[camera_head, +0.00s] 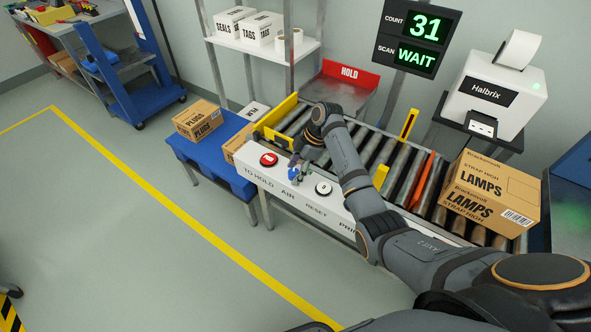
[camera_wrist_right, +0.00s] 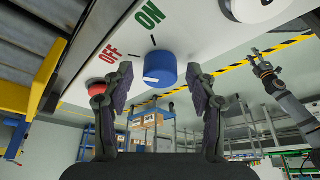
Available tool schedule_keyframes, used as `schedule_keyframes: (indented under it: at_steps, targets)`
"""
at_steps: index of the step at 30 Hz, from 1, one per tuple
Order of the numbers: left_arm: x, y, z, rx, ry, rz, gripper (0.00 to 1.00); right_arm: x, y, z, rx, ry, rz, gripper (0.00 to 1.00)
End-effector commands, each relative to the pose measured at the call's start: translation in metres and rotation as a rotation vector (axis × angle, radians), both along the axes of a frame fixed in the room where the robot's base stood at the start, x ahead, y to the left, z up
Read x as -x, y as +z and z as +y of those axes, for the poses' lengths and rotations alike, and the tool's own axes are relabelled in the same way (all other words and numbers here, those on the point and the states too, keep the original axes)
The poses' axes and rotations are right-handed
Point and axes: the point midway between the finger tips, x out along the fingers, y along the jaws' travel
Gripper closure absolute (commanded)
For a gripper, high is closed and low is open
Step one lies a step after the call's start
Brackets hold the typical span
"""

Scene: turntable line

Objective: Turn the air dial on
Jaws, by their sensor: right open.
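The blue air dial (camera_head: 293,174) is on the white front panel (camera_head: 262,185), above the word AIR. In the right wrist view the dial (camera_wrist_right: 160,69) is beside green ON and red OFF labels. A white mark shows low on its left side; I cannot tell exactly which label it points to. My right gripper (camera_head: 298,163) is at the dial. In its wrist view the right gripper (camera_wrist_right: 160,90) has its fingers spread, one each side of the dial, with gaps. An arm at the right, apparently my left, ends in a gripper (camera_wrist_right: 262,66); its jaws are unclear.
A red button (camera_head: 269,159) and a white reset button (camera_head: 323,188) flank the dial. Behind the panel is a roller conveyor (camera_head: 385,150) with a lamps carton (camera_head: 490,192). A blue table (camera_head: 215,160) with cartons stands left. The floor left is clear.

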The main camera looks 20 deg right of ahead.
Motion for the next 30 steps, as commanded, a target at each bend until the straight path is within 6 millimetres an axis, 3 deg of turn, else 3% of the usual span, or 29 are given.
schedule_keyframes:
  at_steps: [4, 15, 23, 30]
  targets:
    - [0.015, -0.001, 0.000, -0.001, 0.001, 0.022, 0.60, 0.000, 0.000, 0.000, 0.000, 0.000, 0.000, 0.45]
    - [0.011, -0.001, 0.000, 0.000, 0.000, 0.016, 0.60, 0.000, 0.000, 0.000, 0.000, -0.001, 0.001, 0.95]
    - [0.006, 0.007, 0.000, 0.000, 0.000, 0.009, 0.60, 0.001, 0.002, 0.000, 0.000, -0.024, 0.002, 0.97]
    - [0.007, 0.035, 0.000, 0.000, 0.000, 0.009, 0.60, 0.002, 0.006, 0.000, 0.001, -0.146, 0.004, 0.97]
